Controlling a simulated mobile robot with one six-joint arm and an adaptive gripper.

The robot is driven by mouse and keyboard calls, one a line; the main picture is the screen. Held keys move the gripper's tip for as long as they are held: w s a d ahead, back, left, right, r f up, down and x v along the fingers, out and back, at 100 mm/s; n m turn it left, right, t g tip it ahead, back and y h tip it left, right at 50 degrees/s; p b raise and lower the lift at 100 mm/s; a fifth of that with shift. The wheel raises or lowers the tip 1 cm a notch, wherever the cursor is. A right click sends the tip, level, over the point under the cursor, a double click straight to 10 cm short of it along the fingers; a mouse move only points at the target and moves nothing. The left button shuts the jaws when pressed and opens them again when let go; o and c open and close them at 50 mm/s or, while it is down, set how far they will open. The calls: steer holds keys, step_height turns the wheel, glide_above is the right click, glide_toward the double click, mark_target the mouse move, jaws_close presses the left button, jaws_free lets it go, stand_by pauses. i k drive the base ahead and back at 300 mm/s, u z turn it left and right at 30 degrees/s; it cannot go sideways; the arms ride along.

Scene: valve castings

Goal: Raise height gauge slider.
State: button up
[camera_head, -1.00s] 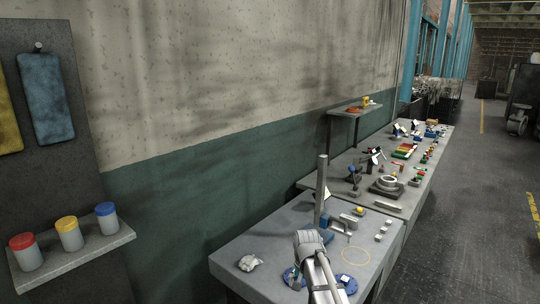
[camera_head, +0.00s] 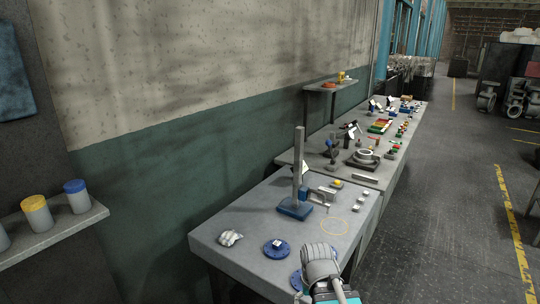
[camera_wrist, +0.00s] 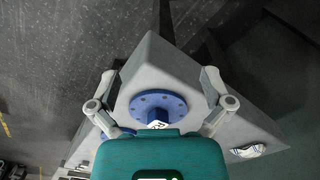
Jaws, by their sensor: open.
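The height gauge (camera_head: 299,160) stands upright on the near grey bench, a tall grey column on a blue base (camera_head: 295,210). A small grey part, seemingly the slider (camera_head: 304,194), sits low on the column, just above the base. Its details are too small to tell. My gripper (camera_wrist: 158,76) is open and empty in the wrist view, its two fingers wide apart above the bench. In the head view my arm is at the bottom, in front of the gauge and clear of it. The fingertips are hidden there. The gauge is not recognisable in the wrist view.
Blue flanges lie near the bench front, one (camera_head: 277,249) left of my arm and one partly behind it. A crumpled cloth (camera_head: 230,238) lies at left. A yellow ring outline (camera_head: 334,226) and small blocks are at right. A second bench continues behind.

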mark_target(305, 192)
steer(key=k, duration=1.35)
steer(key=z, duration=0.3)
steer(key=i, duration=1.95)
steer(key=u, duration=0.75)
